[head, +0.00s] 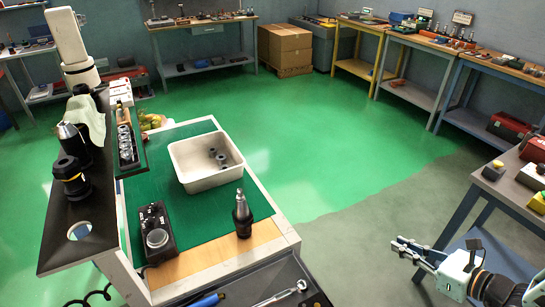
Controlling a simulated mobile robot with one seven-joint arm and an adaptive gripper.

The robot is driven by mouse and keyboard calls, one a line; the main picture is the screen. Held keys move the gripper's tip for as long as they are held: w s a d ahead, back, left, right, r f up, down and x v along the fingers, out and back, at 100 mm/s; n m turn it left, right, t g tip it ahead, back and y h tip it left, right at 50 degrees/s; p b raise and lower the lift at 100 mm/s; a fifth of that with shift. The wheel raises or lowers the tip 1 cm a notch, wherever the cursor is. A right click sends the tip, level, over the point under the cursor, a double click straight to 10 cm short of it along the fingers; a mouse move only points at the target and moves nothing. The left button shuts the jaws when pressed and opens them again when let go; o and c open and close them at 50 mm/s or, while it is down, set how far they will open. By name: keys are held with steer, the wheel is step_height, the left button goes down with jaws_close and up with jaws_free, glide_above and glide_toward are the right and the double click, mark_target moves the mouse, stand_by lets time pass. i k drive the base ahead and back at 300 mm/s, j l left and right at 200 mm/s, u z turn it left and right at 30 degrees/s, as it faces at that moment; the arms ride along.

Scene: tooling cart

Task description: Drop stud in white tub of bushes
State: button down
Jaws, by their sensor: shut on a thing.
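The white tub (182,165) stands on the green mat of the cart, with several dark grey bushes (218,157) inside it. My gripper (402,247) is at the lower right, off to the right of the cart and well apart from the tub. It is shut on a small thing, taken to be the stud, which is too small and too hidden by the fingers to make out.
A dark tapered tool holder (242,214) stands upright on the cart's wooden strip, near the tub. A black control box (157,238) is at front left. A raised black shelf (98,207) with tool holders runs along the left. Green floor (300,150) is clear between cart and benches.

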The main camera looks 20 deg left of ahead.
mark_target(212, 166)
steer(key=i+l+z, duration=0.2)
steer(key=i+l, duration=0.15)
steer(key=l, duration=0.25)
steer(key=i+l+u, duration=0.2)
steer(key=i, duration=0.15)
steer(key=i+l+u, duration=0.2)
steer(key=i, duration=0.2)
steer(key=i+u, duration=0.25)
steer(key=u, duration=0.15)
steer(key=i+l+u, duration=0.1)
steer(key=i+u, duration=0.2)
steer(key=u, duration=0.15)
steer(key=i+u, duration=0.2)
steer(key=u, duration=0.25)
steer(key=i+l+u, duration=0.15)
steer(key=u, duration=0.25)
steer(key=i+l+u, duration=0.1)
steer(key=u, duration=0.35)
steer(key=i+l+u, duration=0.1)
steer(key=l+u, duration=0.2)
steer(key=u, duration=0.15)
steer(key=i+l+u, duration=0.15)
steer(key=l+u, duration=1.05)
steer(key=i, duration=0.05)
